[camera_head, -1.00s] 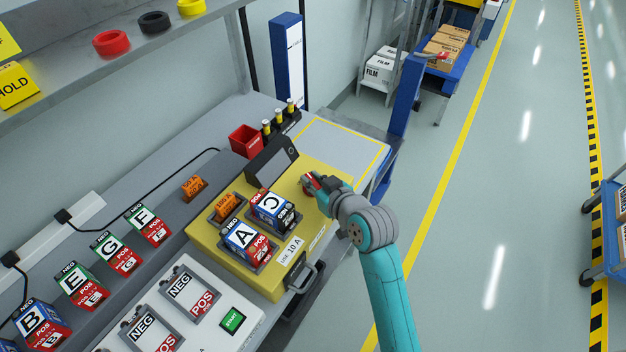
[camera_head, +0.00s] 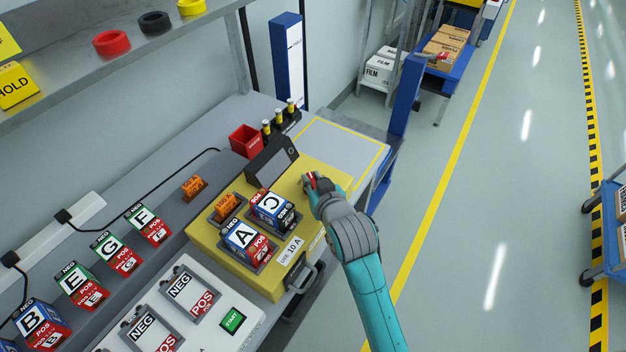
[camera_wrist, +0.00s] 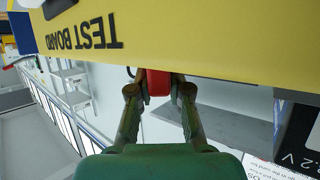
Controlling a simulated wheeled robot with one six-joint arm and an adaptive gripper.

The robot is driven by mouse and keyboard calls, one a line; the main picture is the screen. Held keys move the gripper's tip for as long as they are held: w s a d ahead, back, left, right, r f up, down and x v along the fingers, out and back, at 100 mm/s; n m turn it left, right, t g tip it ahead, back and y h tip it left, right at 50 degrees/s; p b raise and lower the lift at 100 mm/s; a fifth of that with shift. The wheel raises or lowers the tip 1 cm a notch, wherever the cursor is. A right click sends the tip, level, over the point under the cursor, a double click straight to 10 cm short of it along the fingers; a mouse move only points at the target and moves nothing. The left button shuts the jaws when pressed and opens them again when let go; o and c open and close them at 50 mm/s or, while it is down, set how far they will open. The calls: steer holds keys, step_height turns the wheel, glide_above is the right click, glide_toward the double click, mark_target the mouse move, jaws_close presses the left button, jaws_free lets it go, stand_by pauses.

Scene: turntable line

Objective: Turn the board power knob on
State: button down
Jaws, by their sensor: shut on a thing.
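The yellow test board (camera_head: 223,262) stands on the bench and carries batteries A (camera_head: 247,238) and C (camera_head: 272,209). My gripper (camera_head: 309,183) is at the board's far right part, beside the dark display. In the wrist view my gripper (camera_wrist: 158,88) is shut on a red knob (camera_wrist: 158,82), with a finger on either side of it. The yellow board (camera_wrist: 200,35) with upside-down "TEST BOARD" lettering lies just past the knob. The knob's marking and its turned position cannot be made out.
A small dark display (camera_head: 272,160) and a red bin (camera_head: 246,141) stand behind my gripper. Orange fuses (camera_head: 194,188) and several batteries, such as F (camera_head: 148,226), lie to the left. A white panel (camera_head: 245,300) with a green START button is in front.

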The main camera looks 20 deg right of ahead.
steer(key=c, duration=1.1)
jaws_free()
steer(key=v, duration=1.2)
